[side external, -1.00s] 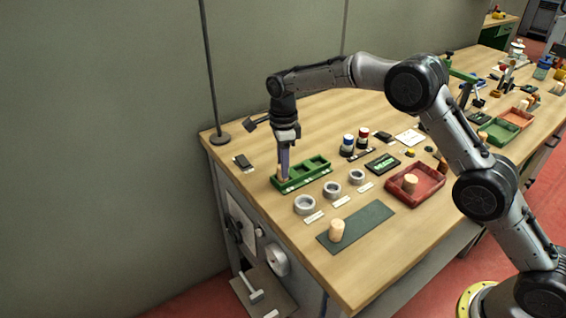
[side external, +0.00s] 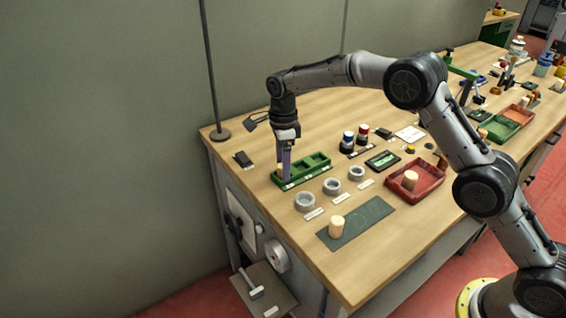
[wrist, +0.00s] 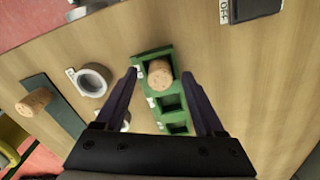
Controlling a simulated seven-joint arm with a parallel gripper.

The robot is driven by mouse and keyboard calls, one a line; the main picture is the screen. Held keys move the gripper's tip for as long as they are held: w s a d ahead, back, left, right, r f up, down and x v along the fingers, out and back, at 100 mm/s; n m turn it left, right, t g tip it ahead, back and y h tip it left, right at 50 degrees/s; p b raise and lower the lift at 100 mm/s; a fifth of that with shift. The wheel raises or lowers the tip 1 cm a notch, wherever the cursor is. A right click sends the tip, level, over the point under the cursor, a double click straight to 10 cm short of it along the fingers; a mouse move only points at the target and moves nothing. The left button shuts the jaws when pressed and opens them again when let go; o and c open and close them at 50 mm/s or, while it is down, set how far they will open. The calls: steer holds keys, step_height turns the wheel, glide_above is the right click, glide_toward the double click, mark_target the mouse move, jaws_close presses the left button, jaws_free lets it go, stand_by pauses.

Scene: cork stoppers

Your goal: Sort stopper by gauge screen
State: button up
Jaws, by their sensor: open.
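My gripper (wrist: 160,73) is open, its two fingers on either side of the green three-compartment tray's end compartment. In the side view my gripper (side external: 285,176) points down at the left end of the green tray (side external: 318,168). A cork stopper (wrist: 160,74) sits in that end compartment, between the fingers with gaps at both sides. The tray's other two compartments look empty. Three grey gauge rings, (side external: 305,201), (side external: 331,187) and (side external: 356,173), stand in a row in front of the tray. Another cork (side external: 336,227) stands on the dark green mat (side external: 368,217).
A red tray (side external: 432,189) holds one cork (side external: 410,180) to the right. Two small jars (side external: 348,142) and a dark-framed green panel (side external: 382,161) stand behind the rings. A pole base (side external: 220,136) is at the back left.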

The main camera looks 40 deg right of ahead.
step_height(320, 180, up, 14)
stand_by(0.6)
steer(key=shift+f, duration=0.1)
